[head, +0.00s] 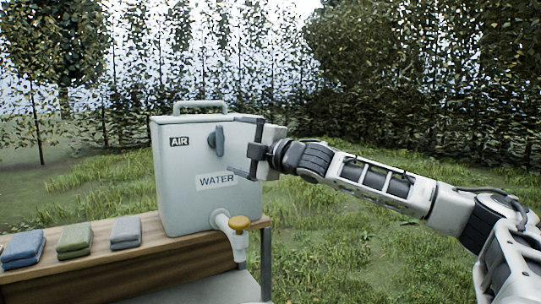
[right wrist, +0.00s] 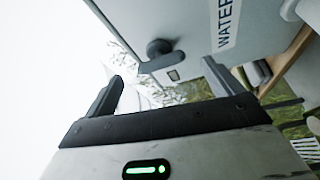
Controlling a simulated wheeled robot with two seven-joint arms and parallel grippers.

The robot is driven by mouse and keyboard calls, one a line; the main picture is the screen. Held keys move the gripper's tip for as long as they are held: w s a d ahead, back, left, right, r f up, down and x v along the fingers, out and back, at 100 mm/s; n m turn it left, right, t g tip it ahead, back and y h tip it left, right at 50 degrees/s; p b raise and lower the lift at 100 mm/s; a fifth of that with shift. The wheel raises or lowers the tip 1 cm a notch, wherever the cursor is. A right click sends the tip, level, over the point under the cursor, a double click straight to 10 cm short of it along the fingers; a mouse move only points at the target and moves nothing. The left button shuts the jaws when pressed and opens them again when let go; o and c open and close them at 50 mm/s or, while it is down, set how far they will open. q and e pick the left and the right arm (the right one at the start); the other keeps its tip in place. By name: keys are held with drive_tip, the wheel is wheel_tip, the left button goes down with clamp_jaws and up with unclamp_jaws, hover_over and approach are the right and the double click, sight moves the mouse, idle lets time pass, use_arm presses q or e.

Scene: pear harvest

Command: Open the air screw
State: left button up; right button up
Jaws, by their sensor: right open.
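The pale grey water container (head: 190,205) stands upright on a wooden bench, with an "AIR" label (head: 179,142) near its top and a "WATER" label lower down. The air screw (head: 216,140), a grey-blue knob, sticks out to the right of the "AIR" label. My right gripper (head: 235,147) is open and empty, its fingers pointing left, just right of the knob. In the right wrist view a dark round knob (right wrist: 158,47) shows ahead of the open fingers (right wrist: 163,80), apart from them. I cannot tell how far the screw is turned. My left gripper is not in view.
A white tap with an orange handle (head: 239,223) sticks out low on the container. Folded blue, green and grey cloths (head: 74,237) lie on the bench (head: 150,262) to the left. A carrying handle (head: 200,104) tops the container. Grass and trees lie behind.

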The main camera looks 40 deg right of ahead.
drive_tip(key=s+d, duration=0.1)
drive_tip(key=s, duration=0.9)
drive_tip(key=shift+s+d+f, duration=0.3)
drive_tip(key=shift+f, duration=0.05)
